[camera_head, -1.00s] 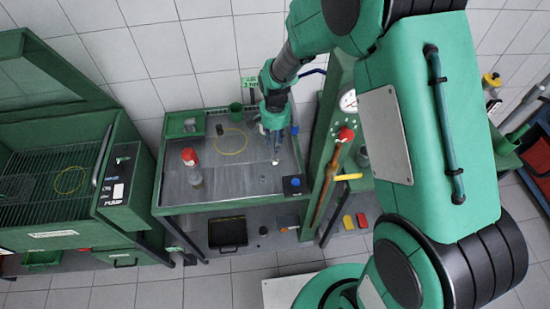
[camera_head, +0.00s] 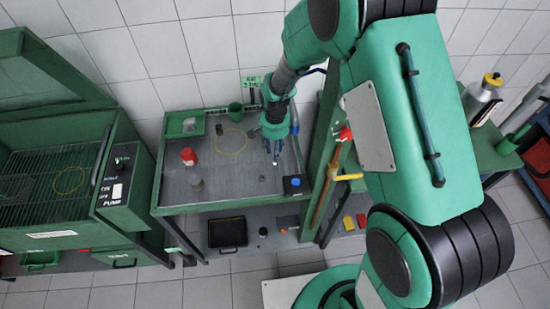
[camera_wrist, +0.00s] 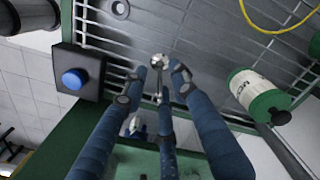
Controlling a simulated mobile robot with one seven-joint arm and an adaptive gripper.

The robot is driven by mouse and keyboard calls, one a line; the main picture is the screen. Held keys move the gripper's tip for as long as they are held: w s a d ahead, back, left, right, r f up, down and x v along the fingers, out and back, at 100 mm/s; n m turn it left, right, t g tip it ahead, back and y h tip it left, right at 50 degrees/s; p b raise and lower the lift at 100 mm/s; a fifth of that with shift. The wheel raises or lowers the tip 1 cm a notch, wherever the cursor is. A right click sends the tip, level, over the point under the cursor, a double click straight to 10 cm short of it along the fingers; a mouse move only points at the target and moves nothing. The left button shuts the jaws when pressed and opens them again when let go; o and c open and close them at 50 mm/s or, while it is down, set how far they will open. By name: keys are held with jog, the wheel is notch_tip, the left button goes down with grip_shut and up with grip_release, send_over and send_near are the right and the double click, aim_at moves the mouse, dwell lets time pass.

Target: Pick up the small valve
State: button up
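A small metal valve (camera_wrist: 160,61) with a bright round head and thin stem shows between my fingertips in the wrist view. In the head view a small pale spot (camera_head: 275,163) at the fingertips is probably this valve. My gripper (camera_wrist: 158,80) has blue fingers spread around it, with a gap visible beside the head; it also shows over the right part of the wash table (camera_head: 274,155). I see no clear grip. The lower stem is partly hidden by the middle finger.
A box with a blue button (camera_wrist: 75,75) sits left of the fingers, at the table's front right corner in the head view (camera_head: 292,185). A red-topped item (camera_head: 189,157) stands left on the table (camera_head: 225,175).

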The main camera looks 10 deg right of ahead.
dwell(0.5)
grip_shut()
jog(key=shift+r, duration=0.1)
jog(key=shift+r+p, duration=0.55)
jog(key=shift+r, duration=4.4)
